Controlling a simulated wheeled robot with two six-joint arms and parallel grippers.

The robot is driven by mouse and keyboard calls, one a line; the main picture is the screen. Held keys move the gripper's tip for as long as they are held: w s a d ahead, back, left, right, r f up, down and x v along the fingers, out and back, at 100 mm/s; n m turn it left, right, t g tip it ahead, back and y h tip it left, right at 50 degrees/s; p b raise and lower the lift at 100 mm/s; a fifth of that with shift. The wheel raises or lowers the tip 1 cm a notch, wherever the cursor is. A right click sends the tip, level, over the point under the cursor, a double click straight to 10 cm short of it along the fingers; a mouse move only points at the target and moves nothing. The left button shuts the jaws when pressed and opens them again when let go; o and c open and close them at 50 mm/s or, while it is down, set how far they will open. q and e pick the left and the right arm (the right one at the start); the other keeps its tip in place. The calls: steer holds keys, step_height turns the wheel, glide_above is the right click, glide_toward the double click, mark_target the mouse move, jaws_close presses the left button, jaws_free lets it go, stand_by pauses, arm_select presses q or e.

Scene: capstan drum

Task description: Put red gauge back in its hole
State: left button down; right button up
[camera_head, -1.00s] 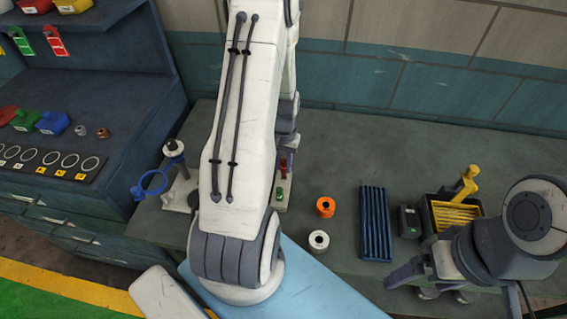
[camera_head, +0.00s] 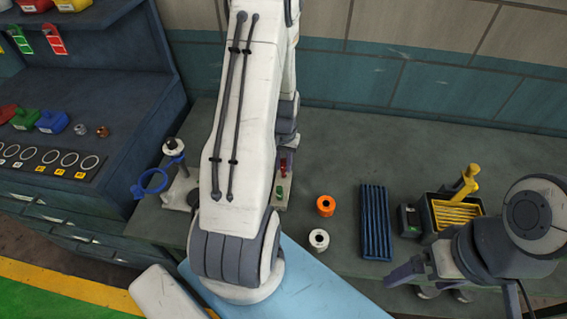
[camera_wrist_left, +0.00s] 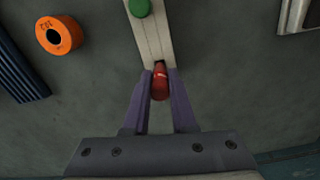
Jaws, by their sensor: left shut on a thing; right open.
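The red gauge (camera_wrist_left: 160,82) is between the purple fingers of my left gripper (camera_wrist_left: 161,78), which is shut on it. It sits at the near end of a pale narrow block (camera_wrist_left: 152,38), over a dark spot there. I cannot tell whether its lower end is inside a hole. In the head view the red gauge (camera_head: 283,169) shows just right of my left arm, which hides much of the block. A green gauge (camera_wrist_left: 139,8) stands in the block, seen also in the head view (camera_head: 279,191). My right gripper (camera_head: 405,272) is open and empty at the right.
An orange ring (camera_head: 326,206) and a white ring (camera_head: 319,239) stand right of the block. Further right are a blue ribbed tray (camera_head: 375,222) and a black bin (camera_head: 436,213) with yellow parts. A stand with a blue ring (camera_head: 150,183) is at left.

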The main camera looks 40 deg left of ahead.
arm_select(q)
steer(key=shift+f+b, duration=0.75)
steer(key=shift+f, duration=0.45)
stand_by(0.8)
stand_by(0.5)
steer(key=c, duration=0.6)
jaws_free()
steer(key=shift+c, duration=0.2)
step_height(320, 180, up, 10)
steer(key=shift+r+b, duration=0.25)
steer(key=shift+b, duration=0.35)
